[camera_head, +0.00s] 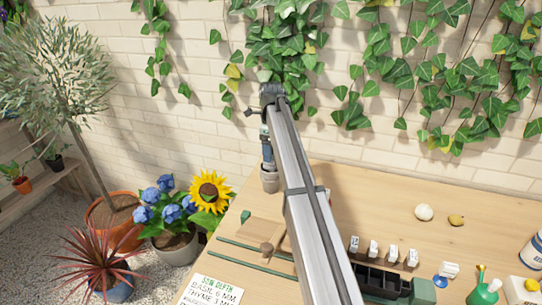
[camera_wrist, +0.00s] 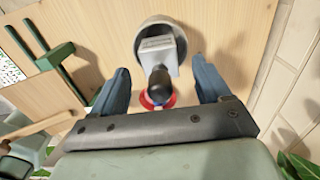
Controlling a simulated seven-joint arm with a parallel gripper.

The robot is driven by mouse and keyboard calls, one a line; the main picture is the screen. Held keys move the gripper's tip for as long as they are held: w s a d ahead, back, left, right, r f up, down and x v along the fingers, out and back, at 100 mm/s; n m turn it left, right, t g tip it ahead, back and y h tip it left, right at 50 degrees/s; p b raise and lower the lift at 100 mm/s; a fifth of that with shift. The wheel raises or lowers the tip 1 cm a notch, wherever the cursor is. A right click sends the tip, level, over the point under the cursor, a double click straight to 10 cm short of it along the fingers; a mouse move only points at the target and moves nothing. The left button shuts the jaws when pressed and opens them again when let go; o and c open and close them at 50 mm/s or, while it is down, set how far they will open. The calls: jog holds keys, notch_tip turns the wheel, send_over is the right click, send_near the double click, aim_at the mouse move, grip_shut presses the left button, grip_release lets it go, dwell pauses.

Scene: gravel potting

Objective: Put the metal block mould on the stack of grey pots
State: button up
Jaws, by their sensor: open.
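The metal block mould (camera_wrist: 160,52) is a pale grey square block with a black knobbed handle (camera_wrist: 158,82), seen in the wrist view. It appears to rest on the grey pots (camera_wrist: 148,24), whose round rim shows behind it. In the head view the grey pots (camera_head: 269,181) stand near the table's back left edge, below my gripper (camera_head: 267,157). In the wrist view my gripper (camera_wrist: 161,70) is open, its two blue fingers either side of the handle and apart from it. How the block's underside meets the pots is hidden.
A red round thing (camera_wrist: 168,101) lies partly hidden beyond the handle. Green rods (camera_head: 250,246) and a wooden tool (camera_head: 266,248) lie on the table's left. The brick wall is close behind.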

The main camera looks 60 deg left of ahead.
notch_tip(320, 180, up, 9)
jog(key=shift+f, duration=0.15)
